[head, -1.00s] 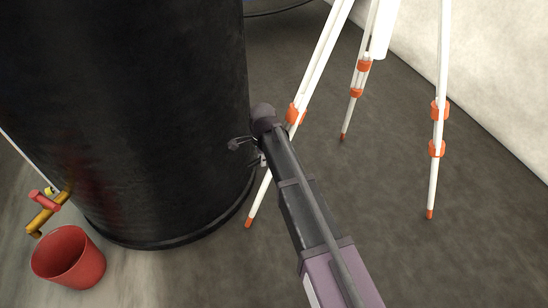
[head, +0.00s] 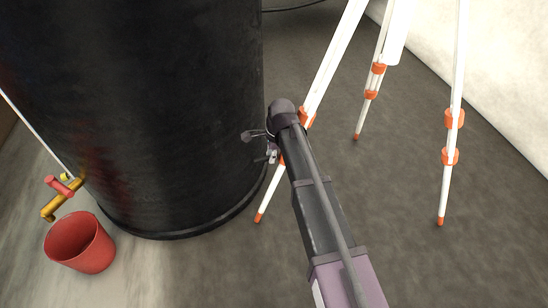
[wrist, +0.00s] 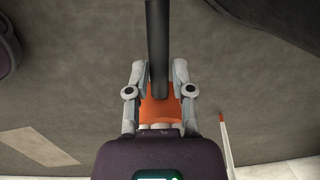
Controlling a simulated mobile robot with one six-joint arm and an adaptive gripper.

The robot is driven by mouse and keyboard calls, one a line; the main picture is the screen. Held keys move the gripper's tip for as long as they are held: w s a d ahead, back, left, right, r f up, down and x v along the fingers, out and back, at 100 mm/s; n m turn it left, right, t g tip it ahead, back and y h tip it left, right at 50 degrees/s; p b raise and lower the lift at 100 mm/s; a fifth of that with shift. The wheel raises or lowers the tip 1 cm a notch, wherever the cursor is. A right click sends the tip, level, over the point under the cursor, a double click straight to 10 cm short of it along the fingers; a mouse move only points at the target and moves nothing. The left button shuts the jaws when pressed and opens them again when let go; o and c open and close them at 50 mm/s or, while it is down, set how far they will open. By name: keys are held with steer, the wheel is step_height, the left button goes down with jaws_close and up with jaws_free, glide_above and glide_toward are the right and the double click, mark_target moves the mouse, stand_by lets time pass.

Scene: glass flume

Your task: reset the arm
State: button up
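My gripper (head: 267,156) is small and partly hidden behind my arm in the head view, in front of the lower right side of the black drum. In the wrist view my gripper (wrist: 159,75) has its two grey fingers on either side of an orange and black tool (wrist: 158,45). The tool's orange part fills the gap between the fingers, and its black bar runs up out of the picture. The tool's far end is hidden.
The large black drum (head: 150,110) stands at left. A red bucket (head: 80,245) is below a brass tap (head: 62,198). A white tripod with orange clamps (head: 450,140) stands at right, one leg close behind my arm. Open floor (head: 400,260) lies at lower right.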

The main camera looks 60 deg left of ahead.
steer(key=shift+o, duration=1.1)
steer(key=shift+w, duration=0.15)
steer(key=shift+w+d+r, duration=0.1)
steer(key=shift+w+r, duration=0.05)
steer(key=shift+w, duration=0.05)
